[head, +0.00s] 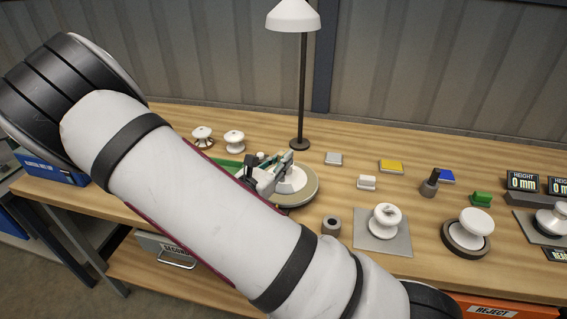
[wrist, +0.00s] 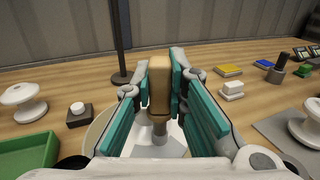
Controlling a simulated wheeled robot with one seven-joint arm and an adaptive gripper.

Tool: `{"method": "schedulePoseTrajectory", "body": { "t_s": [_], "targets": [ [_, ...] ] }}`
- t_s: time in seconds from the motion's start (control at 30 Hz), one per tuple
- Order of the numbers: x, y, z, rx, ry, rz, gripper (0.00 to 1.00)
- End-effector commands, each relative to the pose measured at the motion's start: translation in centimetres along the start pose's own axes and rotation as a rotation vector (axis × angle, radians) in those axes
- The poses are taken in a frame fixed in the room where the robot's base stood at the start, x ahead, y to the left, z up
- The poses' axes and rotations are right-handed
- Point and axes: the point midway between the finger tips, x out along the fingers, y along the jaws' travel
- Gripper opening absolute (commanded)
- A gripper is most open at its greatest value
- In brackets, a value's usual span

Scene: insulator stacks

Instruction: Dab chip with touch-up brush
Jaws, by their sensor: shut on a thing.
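The brush is upright and points down over a white insulator piece (wrist: 142,150) on a round turntable (wrist: 94,138). In the head view my gripper (head: 270,174) is above the turntable (head: 307,197) and the white piece (head: 293,181). My arm and gripper hide part of both. The brush tip is hard to make out, so I cannot tell whether it touches the piece. I cannot make out a chip on this piece.
A short hollow cylinder (head: 331,226) stands in front of the turntable. To the right, white insulators stand on a grey mat (head: 366,240) and a dark ring (head: 449,240). A lamp (head: 299,142) stands behind. A green tray (wrist: 28,156) is at left.

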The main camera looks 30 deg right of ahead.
Motion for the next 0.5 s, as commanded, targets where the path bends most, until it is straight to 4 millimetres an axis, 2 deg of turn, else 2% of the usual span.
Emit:
{"method": "schedulePoseTrajectory", "body": {
  "t_s": [0.5],
  "targets": [
    [0.0,-0.1,4.0,0.002,-0.002,-0.001,0.00]
  ]
}}
